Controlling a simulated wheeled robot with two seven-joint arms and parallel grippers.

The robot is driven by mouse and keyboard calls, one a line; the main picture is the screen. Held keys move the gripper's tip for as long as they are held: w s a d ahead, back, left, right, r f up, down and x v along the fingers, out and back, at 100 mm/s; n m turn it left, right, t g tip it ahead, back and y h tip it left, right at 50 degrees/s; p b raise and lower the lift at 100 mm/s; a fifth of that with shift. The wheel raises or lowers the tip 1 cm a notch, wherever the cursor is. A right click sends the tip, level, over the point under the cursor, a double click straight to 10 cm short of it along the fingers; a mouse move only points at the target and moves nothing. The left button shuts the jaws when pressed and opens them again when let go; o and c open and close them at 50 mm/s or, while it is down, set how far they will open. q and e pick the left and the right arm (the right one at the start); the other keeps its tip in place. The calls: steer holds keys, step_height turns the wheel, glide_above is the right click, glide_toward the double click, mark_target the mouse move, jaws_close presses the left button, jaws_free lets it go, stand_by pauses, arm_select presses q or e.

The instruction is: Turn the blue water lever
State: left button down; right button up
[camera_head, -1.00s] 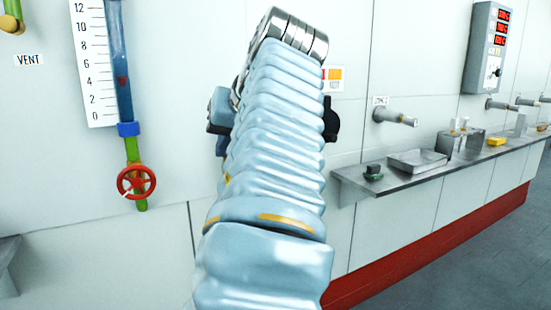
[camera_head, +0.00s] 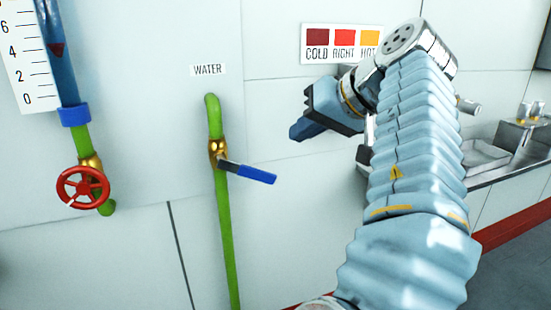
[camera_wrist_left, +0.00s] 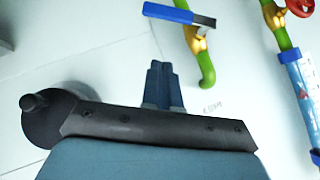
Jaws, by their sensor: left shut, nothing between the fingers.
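The blue water lever (camera_head: 246,172) sits on a brass valve (camera_head: 218,150) on a green pipe under the WATER label. It points right and slightly down. My left gripper (camera_head: 302,131) is up and to the right of the lever's tip, apart from it, with its blue fingers together and empty. In the left wrist view the shut fingers (camera_wrist_left: 163,82) show at the centre, and the lever (camera_wrist_left: 170,13) is beyond them at the top, not touching. My right gripper is in neither view.
A red handwheel (camera_head: 83,188) on another green pipe stands left of the lever, below a gauge (camera_head: 30,60). A COLD, RIGHT, HOT colour sign (camera_head: 335,43) is on the wall behind my left arm. A metal shelf (camera_head: 500,170) with a tray is at the right.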

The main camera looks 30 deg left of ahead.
mark_target(246, 168)
arm_select(q)
steer(key=a+f, duration=0.6)
steer(key=f, duration=0.1)
steer(key=shift+f, duration=0.25)
steer(key=shift+s, duration=0.15)
